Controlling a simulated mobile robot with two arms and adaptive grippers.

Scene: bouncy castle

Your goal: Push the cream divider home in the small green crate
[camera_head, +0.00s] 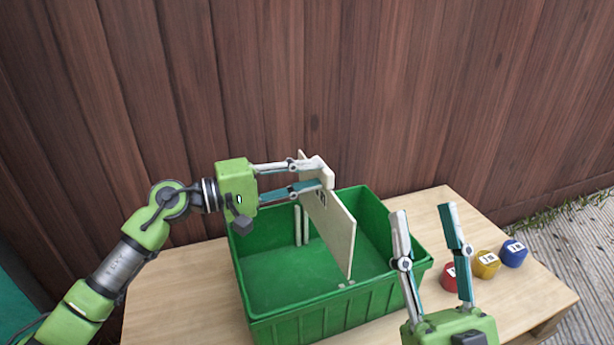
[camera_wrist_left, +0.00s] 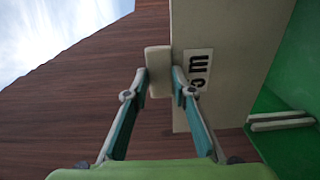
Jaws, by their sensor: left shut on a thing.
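The small green crate (camera_head: 290,325) stands on the wooden table. The cream divider (camera_head: 336,232) is upright and raised, with its upper part above the rim and its lower part within the crate's outline. Two pale guide strips (camera_head: 298,225) show on the crate's inner wall, left of the divider; they also show in the left wrist view (camera_wrist_left: 280,121). My left gripper (camera_head: 326,176) is shut on a cream block at the divider's top. The left wrist view shows the divider (camera_wrist_left: 218,35) with a dark-lettered label. My right gripper (camera_head: 424,214) is open and empty, right of the crate's front.
A red piece (camera_head: 448,276), a yellow piece (camera_head: 487,264) and a blue piece (camera_head: 514,253) with labels sit on the table (camera_head: 440,200) at the right. A brown plank wall (camera_head: 400,90) rises behind. The table is bare left of the crate.

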